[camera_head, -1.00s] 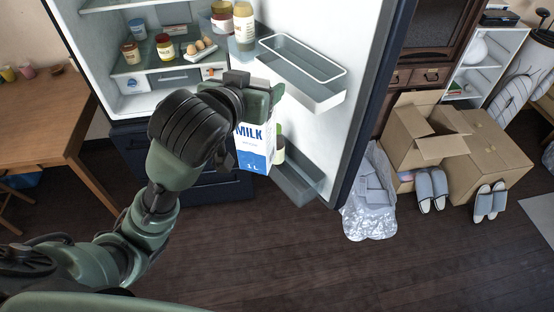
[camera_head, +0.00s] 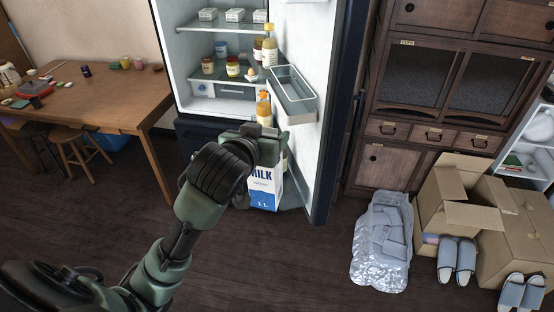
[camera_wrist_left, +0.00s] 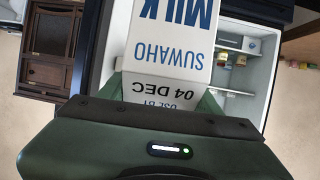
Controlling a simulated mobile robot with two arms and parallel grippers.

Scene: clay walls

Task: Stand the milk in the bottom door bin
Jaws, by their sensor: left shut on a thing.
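The milk (camera_head: 264,192) is a white and blue carton, held upright in the head view in front of the open fridge door. My left gripper (camera_head: 264,148) is shut on its upper part. In the left wrist view the carton (camera_wrist_left: 170,48) fills the middle, its print upside down. The bottom door bin (camera_head: 292,198) is low on the door's inner side, mostly hidden behind the milk and gripper. I cannot tell whether the carton touches it. My right gripper is not in view.
The middle door bin (camera_head: 294,100) juts out above and right of the gripper. An orange-capped bottle (camera_head: 264,108) stands behind the gripper. The fridge shelves (camera_head: 228,88) hold jars and eggs. A wooden table (camera_head: 110,98) is left. Bubble wrap (camera_head: 382,245) and cardboard boxes (camera_head: 455,205) lie right. Front floor is clear.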

